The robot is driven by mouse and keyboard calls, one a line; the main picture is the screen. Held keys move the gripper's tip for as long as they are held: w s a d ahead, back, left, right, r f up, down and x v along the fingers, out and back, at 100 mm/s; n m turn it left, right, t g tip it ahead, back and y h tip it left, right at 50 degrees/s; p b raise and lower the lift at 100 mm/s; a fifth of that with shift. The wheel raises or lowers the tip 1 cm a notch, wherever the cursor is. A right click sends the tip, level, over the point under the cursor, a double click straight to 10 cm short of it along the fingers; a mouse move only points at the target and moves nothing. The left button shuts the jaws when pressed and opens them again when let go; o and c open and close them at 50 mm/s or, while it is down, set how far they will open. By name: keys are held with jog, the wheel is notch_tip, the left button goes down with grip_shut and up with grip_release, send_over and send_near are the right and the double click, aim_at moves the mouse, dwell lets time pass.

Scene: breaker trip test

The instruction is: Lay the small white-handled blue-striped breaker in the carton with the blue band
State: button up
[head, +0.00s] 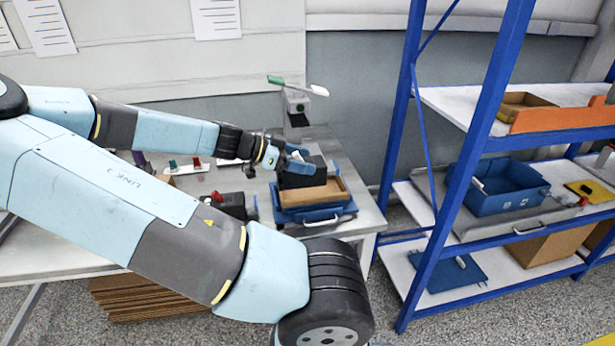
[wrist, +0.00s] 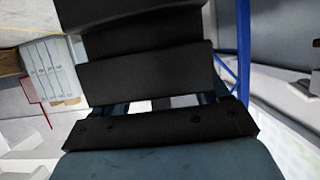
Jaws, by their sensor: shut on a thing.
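My gripper (head: 298,161) is shut on a black block-shaped breaker (head: 305,176). The breaker fills the middle of the wrist view (wrist: 145,82) as a dark stepped body. Its handle and any blue stripe are hidden, so I cannot tell its markings. A low open brown carton (head: 337,187) with a blue band round its lower front (head: 312,216) stands on the table. The breaker is over the carton's rear part in the head view. I cannot tell whether it touches the carton's floor.
A tester (head: 297,105) with a green-and-white lever stands behind the carton. Red- and green-handled items lie left on the table (head: 355,222). A blue-framed shelf (head: 462,150) on the right holds a blue bin (head: 485,204) and an orange-fronted carton (head: 565,117).

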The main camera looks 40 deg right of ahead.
jog(key=w+d+f, duration=0.1)
jog(key=f, duration=0.1)
jog(key=w+d+f, duration=0.1)
jog(key=d+f, duration=0.1)
jog(key=w+d+f, duration=0.1)
jog(key=f, duration=0.1)
jog(key=shift+d+f, duration=0.15)
jog(key=shift+d, duration=0.15)
jog(key=shift+f, duration=1.5)
jog(key=o, duration=1.5)
jog(key=shift+w+a, duration=0.1)
jog(key=v, duration=1.1)
jog(key=shift+w+a+r, duration=0.15)
jog(key=shift+a, duration=0.2)
